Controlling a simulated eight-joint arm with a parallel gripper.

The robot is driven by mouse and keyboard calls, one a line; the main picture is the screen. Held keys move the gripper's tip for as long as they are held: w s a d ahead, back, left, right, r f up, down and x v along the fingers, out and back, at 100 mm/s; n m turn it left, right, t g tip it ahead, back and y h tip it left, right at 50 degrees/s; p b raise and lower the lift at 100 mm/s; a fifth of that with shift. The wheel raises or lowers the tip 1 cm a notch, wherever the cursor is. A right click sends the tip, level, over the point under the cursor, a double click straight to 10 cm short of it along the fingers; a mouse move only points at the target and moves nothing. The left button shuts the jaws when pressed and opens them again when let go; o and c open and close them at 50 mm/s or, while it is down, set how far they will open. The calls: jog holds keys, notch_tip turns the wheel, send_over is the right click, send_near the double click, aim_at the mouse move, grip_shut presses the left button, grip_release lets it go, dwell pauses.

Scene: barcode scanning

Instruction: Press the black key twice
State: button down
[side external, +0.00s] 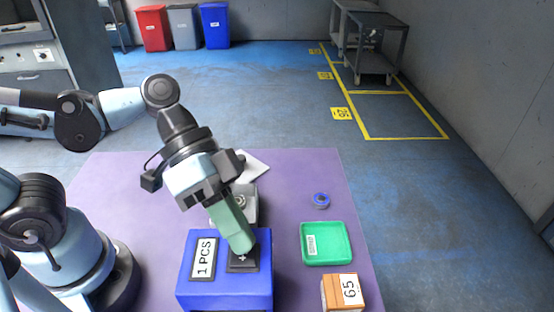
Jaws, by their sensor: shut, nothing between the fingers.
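A blue box (224,290) stands at the front of the purple table. Its top carries a "1 PCS" label (203,258) on the left and a black key (243,264) on the right. My gripper (246,250) points down at the black key, and its fingers are shut with nothing between them. The fingertips are at or just above the key and cover its upper part. I cannot tell whether the key is pressed down.
A green tray (343,259) and a brown box marked 65 (345,293) are at the right. A small blue ring-shaped item (321,200) lies behind the tray. A grey device (246,200) and a white sheet (252,166) are partly hidden behind my gripper. The purple table (300,175) is clear at back right.

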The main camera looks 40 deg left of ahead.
jog(key=shift+f, duration=0.1)
jog(key=shift+f, duration=0.3)
jog(key=shift+f, duration=0.4)
dwell(0.9)
jog(key=shift+r, duration=0.85)
jog(key=shift+r, duration=2.5)
